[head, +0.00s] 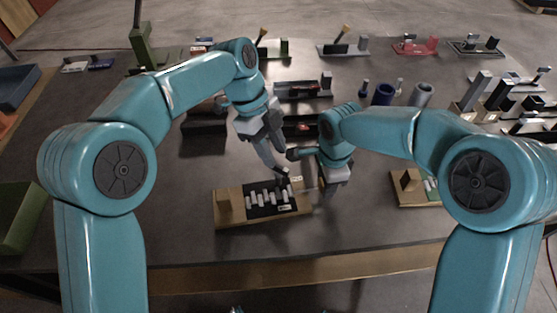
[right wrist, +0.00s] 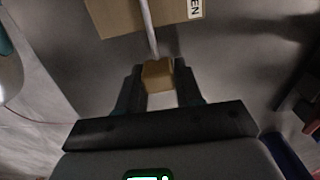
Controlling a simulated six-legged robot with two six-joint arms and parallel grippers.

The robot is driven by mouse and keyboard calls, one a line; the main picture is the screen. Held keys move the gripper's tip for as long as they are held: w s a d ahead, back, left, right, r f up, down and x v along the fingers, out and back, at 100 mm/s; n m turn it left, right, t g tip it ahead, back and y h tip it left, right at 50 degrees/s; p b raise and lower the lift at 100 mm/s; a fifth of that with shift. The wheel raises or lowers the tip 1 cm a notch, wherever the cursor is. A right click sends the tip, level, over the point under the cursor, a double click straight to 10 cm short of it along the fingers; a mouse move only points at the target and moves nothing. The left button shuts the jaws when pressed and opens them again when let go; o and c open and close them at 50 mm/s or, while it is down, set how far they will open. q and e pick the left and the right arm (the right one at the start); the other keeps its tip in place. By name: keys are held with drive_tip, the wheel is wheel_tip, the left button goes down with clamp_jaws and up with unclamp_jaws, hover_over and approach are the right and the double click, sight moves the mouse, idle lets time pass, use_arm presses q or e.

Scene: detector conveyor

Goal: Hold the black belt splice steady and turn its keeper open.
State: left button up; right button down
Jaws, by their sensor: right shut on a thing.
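The black belt splice (head: 258,207) with its row of pale pegs lies on a wooden board (head: 232,220) in the front middle. My left gripper (head: 284,170) points down at its far right edge; I cannot tell whether it touches or how wide its jaws are. My right gripper (right wrist: 159,78) is shut on a small tan block. A pale rod (right wrist: 147,28) runs from this block toward a wooden part (right wrist: 125,14) with a label ending in "EN". Which part is the keeper is not clear. In the head view, my right arm partly hides the right gripper.
Another wooden board (head: 408,203) lies to the right. A blue cup (head: 383,94) and a grey cup (head: 421,94) stand behind my right arm. Dark fixtures (head: 297,89) stand behind the grippers.

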sight(280, 166)
use_arm(q)
drive_tip(key=x, duration=0.4)
clamp_jaws()
drive_tip(key=shift+n, duration=0.3)
drive_tip(key=n+t, duration=0.1)
drive_tip(key=n, duration=0.3)
drive_tip(key=shift+s+t, duration=0.1)
drive_tip(key=shift+t, duration=0.3)
use_arm(e)
drive_tip(key=shift+r, duration=0.1)
use_arm(q)
drive_tip(key=shift+f+n+t, duration=0.1)
drive_tip(key=shift+n+t, duration=0.7)
drive_tip(key=shift+n, duration=1.3)
